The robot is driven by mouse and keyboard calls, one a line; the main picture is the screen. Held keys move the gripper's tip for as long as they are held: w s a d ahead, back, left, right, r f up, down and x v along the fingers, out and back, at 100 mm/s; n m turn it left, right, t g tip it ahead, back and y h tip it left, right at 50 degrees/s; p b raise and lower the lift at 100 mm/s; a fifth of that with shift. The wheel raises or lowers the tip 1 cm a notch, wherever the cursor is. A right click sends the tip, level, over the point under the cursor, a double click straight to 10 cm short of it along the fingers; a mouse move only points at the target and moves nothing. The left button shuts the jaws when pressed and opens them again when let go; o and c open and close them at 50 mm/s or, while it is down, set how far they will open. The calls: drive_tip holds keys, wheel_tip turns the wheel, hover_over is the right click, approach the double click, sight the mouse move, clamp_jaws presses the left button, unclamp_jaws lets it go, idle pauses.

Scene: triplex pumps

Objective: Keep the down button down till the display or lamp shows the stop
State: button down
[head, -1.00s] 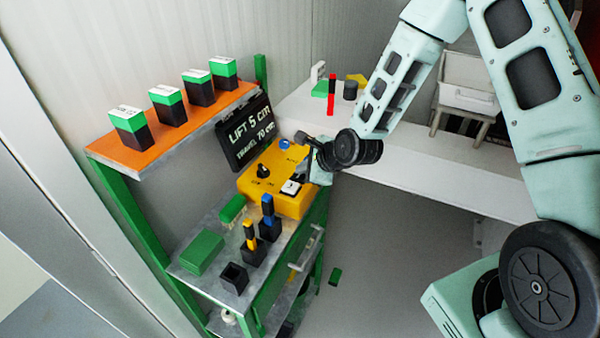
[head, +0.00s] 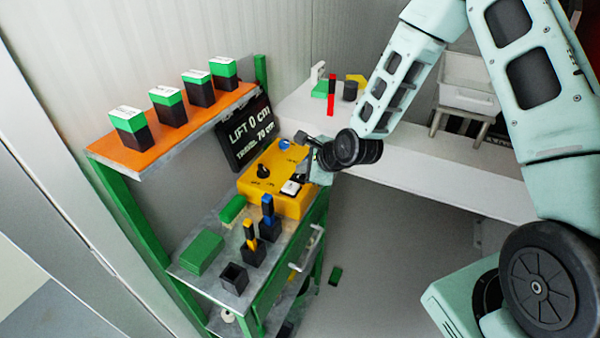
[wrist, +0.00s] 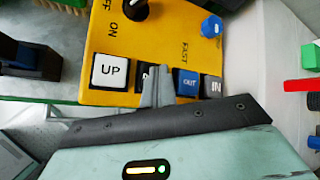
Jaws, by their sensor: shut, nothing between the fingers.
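The yellow control box (head: 290,205) stands on the cart; it also fills the top of the wrist view (wrist: 170,40). The wrist view shows a white UP button (wrist: 110,71), a blue OUT button (wrist: 186,83) and an IN button (wrist: 212,89). Between UP and OUT, a black button (wrist: 146,74) is mostly hidden by my finger, its label unreadable; by position it is the down button. My gripper (wrist: 156,88) is shut and empty, its tip over that button. Contact depth cannot be seen. The black display (head: 247,132) reads LIFT 0 cm, TRAVEL 70 cm.
The box also carries a black ON/OFF knob (wrist: 135,8) and a blue knob (wrist: 211,27). An orange shelf (head: 150,143) with several green-black blocks stands at left. Tools in black holders (head: 252,252) stand in front of the box. A white bench (head: 420,165) lies behind my arm.

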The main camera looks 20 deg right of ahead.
drive_tip(key=shift+r+p, duration=0.65)
drive_tip(key=shift+r, duration=0.25)
wheel_tip(320, 180, up, 5)
drive_tip(key=p, duration=0.4)
drive_tip(key=shift+r, duration=0.1)
